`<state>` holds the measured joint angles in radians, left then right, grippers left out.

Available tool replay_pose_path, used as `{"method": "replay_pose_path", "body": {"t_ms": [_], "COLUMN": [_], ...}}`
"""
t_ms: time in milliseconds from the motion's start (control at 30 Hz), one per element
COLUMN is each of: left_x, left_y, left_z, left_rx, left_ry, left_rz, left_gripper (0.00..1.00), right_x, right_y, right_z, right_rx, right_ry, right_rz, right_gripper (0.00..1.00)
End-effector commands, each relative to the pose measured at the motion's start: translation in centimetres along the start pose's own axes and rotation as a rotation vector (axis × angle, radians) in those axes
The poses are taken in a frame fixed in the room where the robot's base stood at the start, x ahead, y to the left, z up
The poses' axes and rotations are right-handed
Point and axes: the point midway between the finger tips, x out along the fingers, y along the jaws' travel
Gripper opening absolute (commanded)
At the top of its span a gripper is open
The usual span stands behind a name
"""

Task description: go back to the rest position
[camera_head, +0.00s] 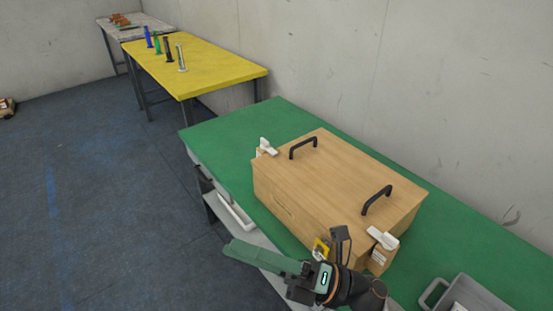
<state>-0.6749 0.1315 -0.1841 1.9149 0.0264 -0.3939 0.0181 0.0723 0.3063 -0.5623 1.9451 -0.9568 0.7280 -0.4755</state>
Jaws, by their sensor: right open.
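My right gripper (318,266) is at the bottom centre, in front of the near right corner of a wooden box (320,180). It is open, with nothing clearly held between its fingers. A long green piece (265,257) extends left beside it; I cannot tell whether it is part of my arm or a separate object. A small yellow item (321,246) shows just behind the gripper, partly hidden. My left gripper is not in view.
The box has two black handles and stands on a green table (230,130). A grey bin (465,291) is at the bottom right. A yellow table (225,66) with several upright coloured items stands behind.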

Motion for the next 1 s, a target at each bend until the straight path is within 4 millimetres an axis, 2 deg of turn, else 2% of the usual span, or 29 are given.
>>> {"method": "replay_pose_path", "body": {"t_ms": [33, 100, 167, 200, 267, 300, 367, 400, 500, 600, 700, 800, 1000], "left_x": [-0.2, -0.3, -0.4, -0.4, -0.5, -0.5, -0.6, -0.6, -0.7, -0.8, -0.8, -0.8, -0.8], "left_y": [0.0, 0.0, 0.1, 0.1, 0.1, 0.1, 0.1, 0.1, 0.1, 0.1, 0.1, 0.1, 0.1], "left_z": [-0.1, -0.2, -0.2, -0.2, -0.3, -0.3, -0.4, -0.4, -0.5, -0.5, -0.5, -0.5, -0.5], "left_rx": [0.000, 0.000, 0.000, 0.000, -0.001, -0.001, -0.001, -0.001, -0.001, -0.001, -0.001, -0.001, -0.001], "left_ry": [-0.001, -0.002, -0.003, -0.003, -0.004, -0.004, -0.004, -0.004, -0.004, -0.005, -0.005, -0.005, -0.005], "left_rz": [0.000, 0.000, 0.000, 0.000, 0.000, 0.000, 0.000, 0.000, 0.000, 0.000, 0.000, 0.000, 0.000], "left_gripper": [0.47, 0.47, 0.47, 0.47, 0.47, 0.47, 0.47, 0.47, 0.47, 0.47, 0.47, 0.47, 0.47], "right_x": [-1.7, -5.0, -8.7, -11.2, -14.9, -17.4, -21.0, -23.2, -27.7, -30.8, -32.5, -33.3, -33.4], "right_y": [-1.3, -3.8, -6.6, -8.3, -11.0, -12.6, -14.8, -16.0, -18.2, -19.2, -19.7, -19.8, -19.9], "right_z": [2.1, 4.6, 5.8, 5.9, 5.2, 4.3, 2.4, 0.8, -3.5, -7.5, -10.2, -11.5, -11.7], "right_rx": [0.179, 0.423, 0.625, 0.748, 0.920, 1.027, 1.178, 1.271, 1.471, 1.618, 1.709, 1.751, 1.759], "right_ry": [-0.189, -0.443, -0.654, -0.780, -0.959, -1.071, -1.231, -1.330, -1.549, -1.714, -1.817, -1.866, -1.875], "right_rz": [-0.015, -0.037, -0.058, -0.069, -0.089, -0.099, -0.115, -0.126, -0.143, -0.155, -0.161, -0.164, -0.165], "right_gripper": [0.94, 0.94, 0.94, 0.94, 0.94, 0.94, 0.94, 0.94, 0.94, 0.94, 0.94, 0.94, 0.94]}}
